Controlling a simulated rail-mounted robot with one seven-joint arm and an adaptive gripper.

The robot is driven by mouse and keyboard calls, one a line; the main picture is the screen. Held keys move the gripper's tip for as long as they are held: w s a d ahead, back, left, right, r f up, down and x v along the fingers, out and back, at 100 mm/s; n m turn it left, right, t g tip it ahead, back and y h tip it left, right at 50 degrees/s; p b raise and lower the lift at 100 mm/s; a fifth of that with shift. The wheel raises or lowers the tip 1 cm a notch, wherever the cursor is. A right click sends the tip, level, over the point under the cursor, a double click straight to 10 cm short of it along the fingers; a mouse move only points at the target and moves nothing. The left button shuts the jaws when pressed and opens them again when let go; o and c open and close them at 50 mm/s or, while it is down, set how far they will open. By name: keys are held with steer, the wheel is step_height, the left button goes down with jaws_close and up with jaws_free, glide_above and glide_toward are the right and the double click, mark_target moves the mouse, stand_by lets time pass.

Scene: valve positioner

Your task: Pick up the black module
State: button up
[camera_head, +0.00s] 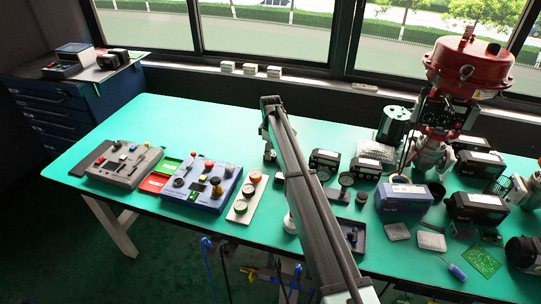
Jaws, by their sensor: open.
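Several dark boxes could be the black module, and I cannot tell which one is meant. Two small black units (324,163) and (366,169) stand side by side just right of my arm, with gauges in front of them. Two larger black boxes with white labels (477,206) and (480,164) stand at the right, near the red actuator. My gripper (270,155) hangs over the middle of the green table, left of the small black units. It is small and partly hidden by my arm; it is open and appears empty.
The green table (230,140) is clear behind the grey and blue control panels (124,163) (205,185). A tall red actuator (468,70) rises at the right. A blue box (402,198), gauges, a tray (352,235) and a circuit board (482,260) crowd the right side.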

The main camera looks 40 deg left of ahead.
step_height(320, 180, down, 2)
jaws_close()
steer(key=shift+r, duration=0.1)
stand_by(0.4)
